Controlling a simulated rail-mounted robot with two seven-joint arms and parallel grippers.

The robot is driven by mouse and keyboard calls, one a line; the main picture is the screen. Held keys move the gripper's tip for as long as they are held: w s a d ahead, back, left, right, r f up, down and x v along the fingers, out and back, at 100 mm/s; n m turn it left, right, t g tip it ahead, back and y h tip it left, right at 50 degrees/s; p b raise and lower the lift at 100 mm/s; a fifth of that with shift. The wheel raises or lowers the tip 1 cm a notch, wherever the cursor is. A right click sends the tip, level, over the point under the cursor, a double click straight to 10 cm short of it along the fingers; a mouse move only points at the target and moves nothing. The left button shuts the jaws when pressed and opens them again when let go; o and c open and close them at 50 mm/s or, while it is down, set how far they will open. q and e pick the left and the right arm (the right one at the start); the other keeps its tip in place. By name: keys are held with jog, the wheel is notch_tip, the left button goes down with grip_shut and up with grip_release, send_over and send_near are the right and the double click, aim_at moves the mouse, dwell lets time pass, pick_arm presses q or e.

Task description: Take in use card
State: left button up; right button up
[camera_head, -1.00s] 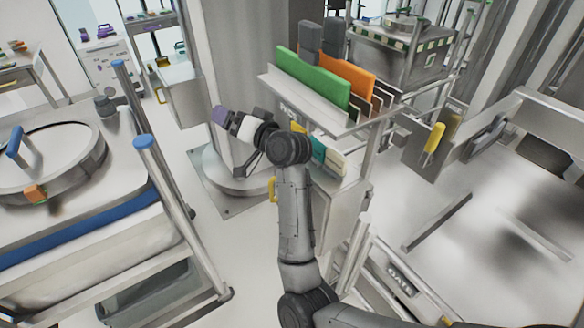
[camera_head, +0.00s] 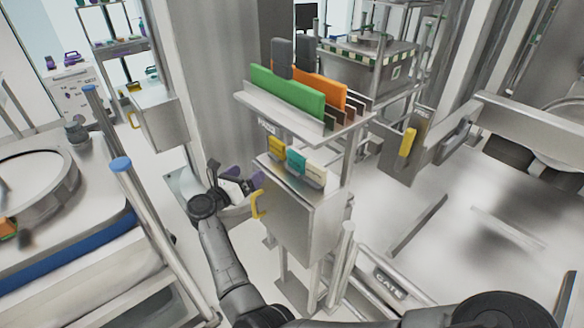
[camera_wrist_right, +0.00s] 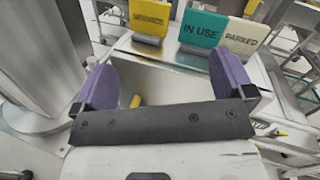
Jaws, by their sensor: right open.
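The teal "IN USE" card (camera_head: 297,161) stands upright in a holder on top of a metal cabinet (camera_head: 300,215). It sits between the yellow "SERVICE" card (camera_head: 276,148) and the cream "PARKED" card (camera_head: 314,173). In the right wrist view the teal card (camera_wrist_right: 202,29) is ahead of the fingers, right of centre, and apart from them. My right gripper (camera_head: 246,176) is at the cabinet's left side, lower than the cards. Its purple fingers are spread and empty in the right wrist view (camera_wrist_right: 165,84). My left gripper is out of view.
A shelf (camera_head: 295,122) with green (camera_head: 287,92) and orange (camera_head: 322,90) panels overhangs the cards. A yellow handle (camera_head: 257,204) sticks out from the cabinet near my right gripper. A thick column (camera_head: 215,80) stands behind, and a blue-capped post (camera_head: 121,165) is at left.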

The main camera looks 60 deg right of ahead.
aim_at(295, 161)
jog(key=s+d+m+g, duration=0.1)
jog(key=s+d+m, duration=0.1)
jog(key=d, duration=0.2)
jog(key=s+d+m+g+y+p, duration=0.1)
jog(key=s+d+m, duration=0.1)
jog(key=s+d, duration=0.1)
jog(key=s+d+m+g, duration=0.2)
jog(key=s+d, duration=0.1)
jog(key=d, duration=0.2)
jog(key=shift+d+f, duration=0.35)
jog(key=shift+f, duration=0.05)
jog(key=c, duration=0.9)
jog(key=shift+o, duration=0.2)
